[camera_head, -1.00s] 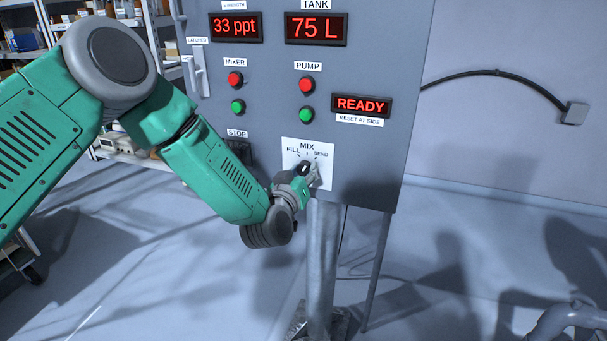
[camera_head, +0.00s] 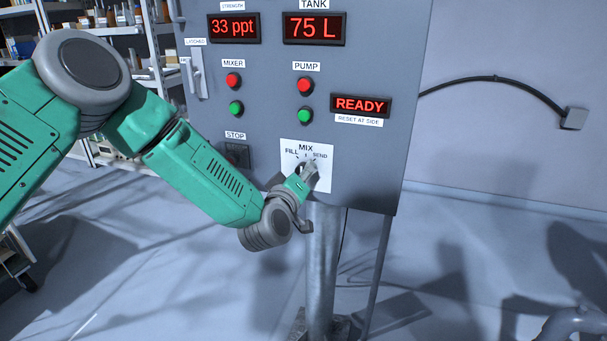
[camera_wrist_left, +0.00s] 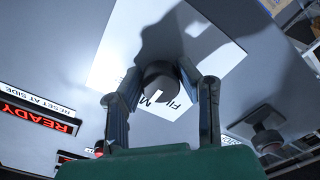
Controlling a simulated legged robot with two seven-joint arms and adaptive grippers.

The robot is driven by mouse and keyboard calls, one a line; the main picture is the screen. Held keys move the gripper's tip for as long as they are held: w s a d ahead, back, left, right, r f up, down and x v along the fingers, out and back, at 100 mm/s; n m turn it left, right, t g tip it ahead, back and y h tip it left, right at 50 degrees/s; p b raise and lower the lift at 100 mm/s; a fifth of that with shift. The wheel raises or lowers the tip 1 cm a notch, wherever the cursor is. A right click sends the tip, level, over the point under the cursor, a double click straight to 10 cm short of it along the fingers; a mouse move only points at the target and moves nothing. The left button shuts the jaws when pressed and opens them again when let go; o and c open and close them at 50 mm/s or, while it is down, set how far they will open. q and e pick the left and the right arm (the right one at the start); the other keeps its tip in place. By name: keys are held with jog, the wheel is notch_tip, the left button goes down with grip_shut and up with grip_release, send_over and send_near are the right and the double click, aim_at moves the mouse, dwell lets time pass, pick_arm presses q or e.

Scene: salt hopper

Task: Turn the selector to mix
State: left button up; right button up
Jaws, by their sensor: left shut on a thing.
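The selector is a dark round knob (camera_wrist_left: 160,80) on a white plate (camera_head: 320,180) marked FILL, MIX and SEND, low on the grey panel. My left gripper (camera_head: 308,173) is at the knob and hides most of it in the head view. In the left wrist view, the fingers of my left gripper (camera_wrist_left: 160,77) stand on either side of the knob, shut on it. A white mark shows on the knob near the partly hidden lettering. I cannot tell exactly which label it points to. My right gripper is not in view.
Red and green mixer and pump buttons sit above the plate. The stop control (camera_head: 237,155) is left of it, near my forearm. A READY display (camera_head: 361,105) is up and right. A metal post (camera_head: 322,260) stands below the panel. Shelves (camera_head: 100,40) are at the left.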

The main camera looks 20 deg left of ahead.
pick_arm(q)
jog(key=shift+a, duration=0.1)
jog(key=o, duration=1.1)
jog(key=shift+w+f, duration=0.1)
jog(key=shift+o, duration=0.2)
jog(key=s, duration=1.2)
jog(key=shift+a, duration=0.2)
